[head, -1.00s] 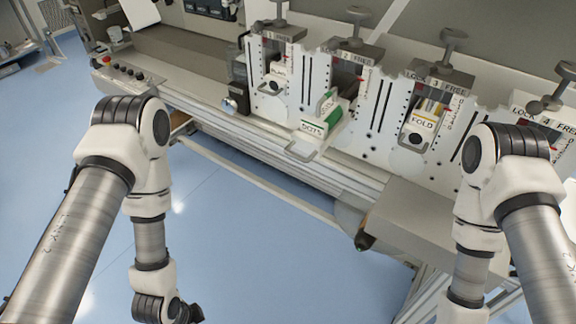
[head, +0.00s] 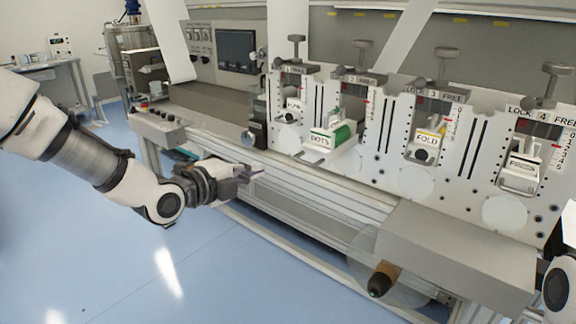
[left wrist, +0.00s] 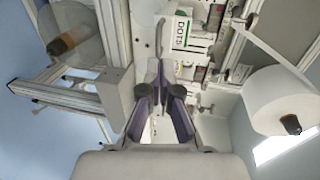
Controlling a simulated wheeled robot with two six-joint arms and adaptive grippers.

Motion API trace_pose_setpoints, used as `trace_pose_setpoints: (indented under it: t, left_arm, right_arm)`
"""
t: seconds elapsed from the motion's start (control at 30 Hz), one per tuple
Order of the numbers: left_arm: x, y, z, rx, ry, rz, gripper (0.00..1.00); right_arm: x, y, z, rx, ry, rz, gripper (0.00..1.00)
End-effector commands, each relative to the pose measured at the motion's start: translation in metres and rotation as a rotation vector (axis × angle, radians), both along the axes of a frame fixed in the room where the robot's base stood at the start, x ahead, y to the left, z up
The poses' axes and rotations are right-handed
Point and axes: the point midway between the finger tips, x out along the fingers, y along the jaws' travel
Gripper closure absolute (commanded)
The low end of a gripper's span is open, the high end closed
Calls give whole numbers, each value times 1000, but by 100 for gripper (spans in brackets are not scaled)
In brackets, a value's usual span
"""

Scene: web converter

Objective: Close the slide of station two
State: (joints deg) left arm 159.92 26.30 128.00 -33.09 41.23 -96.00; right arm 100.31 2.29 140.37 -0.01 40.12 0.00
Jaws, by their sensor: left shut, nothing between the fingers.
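The slide of station two (head: 335,141) is a white block labelled DOTS with a green part. It sticks out of its station towards me, farther than the neighbouring slides. It also shows in the left wrist view (left wrist: 181,32), beyond the fingers. My left gripper (head: 258,172) is shut and empty, in front of the machine, to the left of and below the slide, apart from it. In the left wrist view its fingers (left wrist: 156,66) point towards the machine. My right gripper is out of view.
Station three's FOLD slide (head: 427,143) and station four's slide (head: 521,172) stand to the right. Screw knobs top the stations. A grey box-shaped cover (head: 455,245) juts out at lower right. Free floor (head: 200,265) lies in front.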

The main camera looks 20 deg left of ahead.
Motion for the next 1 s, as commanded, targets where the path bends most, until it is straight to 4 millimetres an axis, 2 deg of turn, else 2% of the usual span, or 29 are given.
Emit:
trace_pose_setpoints:
  t: [0.3, 0.5, 0.63, 1.0]
  left_arm:
    - [65, -24, -13, 5, 1, -2, 100]
    - [94, -35, -19, 2, 1, -1, 100]
    - [101, -37, -21, -1, 1, 0, 100]
    - [103, -37, -22, -1, 1, 0, 100]
  right_arm:
    - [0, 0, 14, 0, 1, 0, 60]
    - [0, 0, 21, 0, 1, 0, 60]
    - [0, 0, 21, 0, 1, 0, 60]
    - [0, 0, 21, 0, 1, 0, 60]
